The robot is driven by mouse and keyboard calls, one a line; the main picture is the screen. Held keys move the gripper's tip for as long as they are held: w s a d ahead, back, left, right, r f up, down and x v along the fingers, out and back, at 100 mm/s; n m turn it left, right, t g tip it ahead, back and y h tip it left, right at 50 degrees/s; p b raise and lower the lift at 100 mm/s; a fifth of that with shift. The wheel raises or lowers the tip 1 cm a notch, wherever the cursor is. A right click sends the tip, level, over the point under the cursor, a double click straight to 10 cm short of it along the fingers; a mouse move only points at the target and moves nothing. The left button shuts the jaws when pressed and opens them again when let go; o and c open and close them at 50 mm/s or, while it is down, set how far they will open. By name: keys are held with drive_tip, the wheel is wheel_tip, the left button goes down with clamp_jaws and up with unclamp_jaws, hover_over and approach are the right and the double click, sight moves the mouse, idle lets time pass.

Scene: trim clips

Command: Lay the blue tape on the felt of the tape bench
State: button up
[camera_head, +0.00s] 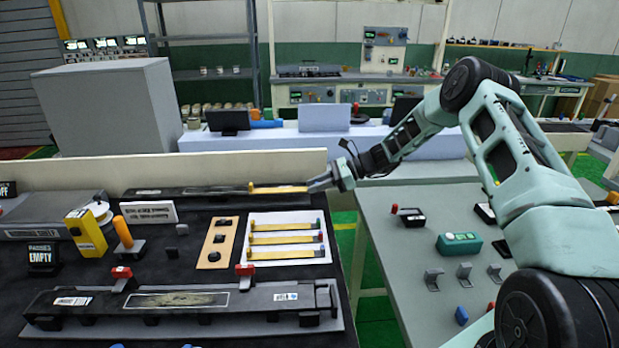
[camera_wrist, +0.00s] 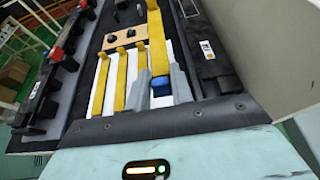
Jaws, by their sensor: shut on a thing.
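My gripper (camera_head: 314,185) is shut on the blue end tab of a yellow strip, the blue tape (camera_head: 278,188). In the wrist view, the blue tab sits between the two grey fingers (camera_wrist: 160,84), and the held tape (camera_wrist: 156,40) extends away from them. In the head view, the tape points left, level, in front of the back dark trim. Whether it touches anything below is unclear. The tape bench has a dark felt-like top (camera_head: 200,275). Three other yellow strips (camera_head: 285,240) lie on a white card (camera_head: 325,217).
A front trim piece (camera_head: 75,301) with red clamps (camera_head: 245,269) and a back trim piece (camera_head: 180,193) lie on the bench. A grey table (camera_head: 400,270) is to the right, across a gap.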

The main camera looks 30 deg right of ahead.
sight(318, 215)
idle(0.4)
drive_tip(key=shift+s+f+b, duration=0.1)
drive_tip(key=shift+f+b, duration=2.55)
drive_tip(key=shift+f, duration=1.65)
drive_tip(key=o, duration=1)
drive_tip(key=shift+o, duration=0.2)
drive_tip(key=shift+d, duration=0.15)
drive_tip(key=b+v, duration=0.3)
drive_tip(key=v, duration=1.4)
drive_tip(key=shift+r, duration=0.25)
